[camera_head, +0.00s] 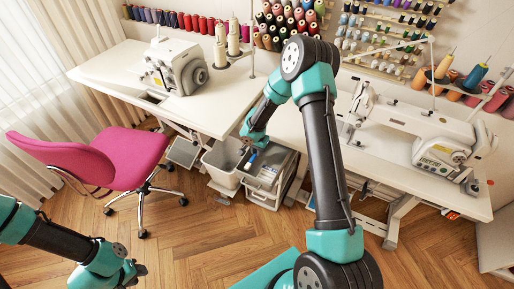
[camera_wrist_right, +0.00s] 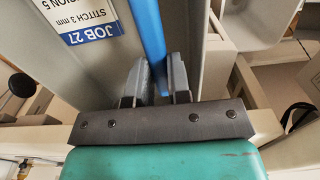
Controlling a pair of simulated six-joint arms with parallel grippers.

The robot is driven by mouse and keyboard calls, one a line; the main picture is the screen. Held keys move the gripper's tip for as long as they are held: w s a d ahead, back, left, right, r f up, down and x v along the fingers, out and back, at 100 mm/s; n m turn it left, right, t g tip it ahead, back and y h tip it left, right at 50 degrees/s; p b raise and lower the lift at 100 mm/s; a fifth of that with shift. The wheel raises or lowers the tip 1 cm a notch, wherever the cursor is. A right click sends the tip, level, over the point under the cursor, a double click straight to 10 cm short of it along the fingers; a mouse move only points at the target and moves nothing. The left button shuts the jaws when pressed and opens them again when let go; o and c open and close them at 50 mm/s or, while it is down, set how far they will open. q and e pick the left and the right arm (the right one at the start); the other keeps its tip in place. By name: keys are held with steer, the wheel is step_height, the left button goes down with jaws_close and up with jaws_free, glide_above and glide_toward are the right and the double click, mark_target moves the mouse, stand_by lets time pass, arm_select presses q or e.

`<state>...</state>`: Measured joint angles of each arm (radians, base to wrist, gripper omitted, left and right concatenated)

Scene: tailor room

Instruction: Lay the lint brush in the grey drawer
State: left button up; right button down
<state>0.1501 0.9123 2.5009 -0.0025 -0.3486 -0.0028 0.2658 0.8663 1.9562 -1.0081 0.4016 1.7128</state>
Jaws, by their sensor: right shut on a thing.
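The grey drawer (camera_head: 267,171) stands open below the table, at the middle of the head view. Its grey inside (camera_wrist_right: 95,70) fills much of the right wrist view. My right gripper (camera_wrist_right: 160,75) is shut on the blue handle of the lint brush (camera_wrist_right: 150,35); the brush's far end is out of view.
A blue-and-white job label (camera_wrist_right: 88,20) shows by the drawer inside. A light bin (camera_head: 222,160) stands just left of the drawer. A pink chair (camera_head: 110,160) is further left. Sewing machines (camera_head: 178,70) stand on the tables above. The wooden floor in front is mostly clear.

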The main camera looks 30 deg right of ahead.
steer(key=shift+f, duration=1.75)
steer(key=c, duration=1)
jaws_free()
step_height(320, 180, up, 17)
steer(key=shift+r, duration=0.2)
